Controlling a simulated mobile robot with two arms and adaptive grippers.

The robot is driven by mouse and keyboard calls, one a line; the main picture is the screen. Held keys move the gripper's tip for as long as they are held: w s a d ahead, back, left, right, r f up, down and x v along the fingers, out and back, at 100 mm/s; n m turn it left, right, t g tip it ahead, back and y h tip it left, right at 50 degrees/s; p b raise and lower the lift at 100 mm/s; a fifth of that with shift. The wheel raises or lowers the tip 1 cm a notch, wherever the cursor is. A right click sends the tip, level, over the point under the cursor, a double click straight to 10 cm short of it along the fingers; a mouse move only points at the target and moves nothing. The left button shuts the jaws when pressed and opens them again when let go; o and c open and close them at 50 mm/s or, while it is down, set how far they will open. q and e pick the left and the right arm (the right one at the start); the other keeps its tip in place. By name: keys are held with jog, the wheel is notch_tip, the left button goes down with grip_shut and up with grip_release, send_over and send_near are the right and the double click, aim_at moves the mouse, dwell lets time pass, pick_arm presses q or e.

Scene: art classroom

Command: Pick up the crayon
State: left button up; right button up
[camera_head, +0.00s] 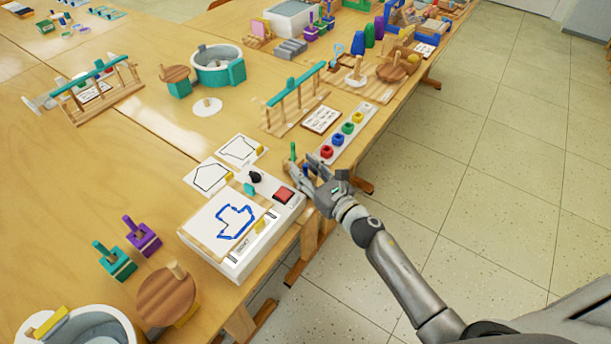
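A thin upright green stick (293,151), which looks like a crayon, stands at the table's right edge, just behind my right gripper (306,170). A small blue piece (306,171) shows among the gripper's fingers; I cannot tell whether it is held. The fingers cover the lower part of the green stick, and I cannot tell whether they touch it. The gripper is small and partly hides itself, so its opening is unclear. My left gripper is not in view.
A white drawing box (240,262) with a red button (284,195) and a blue line drawing lies left of the gripper. A white strip (333,153) with coloured rings lies behind. Wooden stands and pegs crowd the table. The floor (480,170) at right is clear.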

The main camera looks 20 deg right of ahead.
grip_shut()
jog(key=shift+r, duration=0.15)
jog(key=shift+r+p, duration=0.65)
notch_tip(320, 180, up, 2)
jog(key=shift+r+p, duration=0.1)
jog(key=shift+p, duration=0.8)
jog(key=s+d+r+p, duration=0.2)
jog(key=s+r+p, duration=0.3)
jog(key=s+r, duration=0.4)
jog(key=shift+s+p, duration=0.35)
jog(key=shift+s, duration=2.1)
jog(key=shift+r, duration=0.1)
